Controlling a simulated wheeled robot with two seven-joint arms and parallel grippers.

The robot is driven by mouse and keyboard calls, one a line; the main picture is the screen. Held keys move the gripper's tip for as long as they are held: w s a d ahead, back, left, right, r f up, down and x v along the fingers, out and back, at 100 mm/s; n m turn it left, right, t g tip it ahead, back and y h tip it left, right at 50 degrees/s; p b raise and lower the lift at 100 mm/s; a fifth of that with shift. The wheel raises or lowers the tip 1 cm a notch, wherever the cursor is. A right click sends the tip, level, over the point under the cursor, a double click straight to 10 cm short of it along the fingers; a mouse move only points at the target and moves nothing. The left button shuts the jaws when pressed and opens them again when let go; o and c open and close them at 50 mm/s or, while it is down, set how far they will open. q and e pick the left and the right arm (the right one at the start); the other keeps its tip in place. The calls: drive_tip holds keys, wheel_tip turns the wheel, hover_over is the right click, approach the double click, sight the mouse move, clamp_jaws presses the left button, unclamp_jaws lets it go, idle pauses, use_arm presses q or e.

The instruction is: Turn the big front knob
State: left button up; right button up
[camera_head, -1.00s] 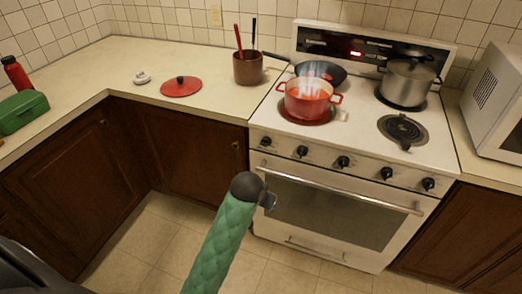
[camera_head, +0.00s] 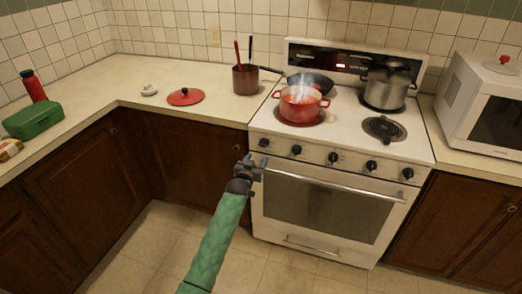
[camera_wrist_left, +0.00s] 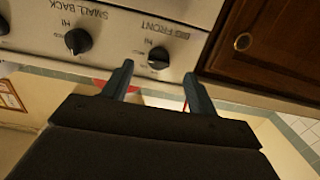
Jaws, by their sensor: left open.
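The big front knob (camera_head: 264,142) is the leftmost black knob on the white stove's (camera_head: 345,130) front panel. In the left wrist view, the knob (camera_wrist_left: 158,58) appears beneath upside-down lettering reading BIG FRONT. My left gripper (camera_head: 250,163) is just below and left of this knob in the head view. In the left wrist view, the left gripper's (camera_wrist_left: 158,74) two fingers are spread and empty, with the knob in line with the gap between their tips. The fingers do not appear closed on it. My right gripper is not in view.
Other knobs, including the small back knob (camera_wrist_left: 78,40), line the panel. The oven handle (camera_head: 335,185) runs below them. A steaming red pot (camera_head: 300,106), dark pan (camera_head: 318,82) and steel pot (camera_head: 386,88) stand on the stove. Dark cabinets (camera_head: 190,150) adjoin its left side.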

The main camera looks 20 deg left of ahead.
sight(263, 146)
use_arm(q)
drive_tip(key=shift+t, duration=0.3)
drive_tip(key=w, duration=0.2)
drive_tip(key=w+p, duration=0.1)
drive_tip(key=w, duration=0.2)
drive_tip(key=w+r+p, duration=0.1)
drive_tip(key=w, duration=0.1)
drive_tip(key=shift+w, duration=0.45)
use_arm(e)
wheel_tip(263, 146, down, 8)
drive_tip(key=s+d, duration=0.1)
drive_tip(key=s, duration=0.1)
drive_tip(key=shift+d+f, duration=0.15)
use_arm(q)
drive_tip(key=c, duration=1)
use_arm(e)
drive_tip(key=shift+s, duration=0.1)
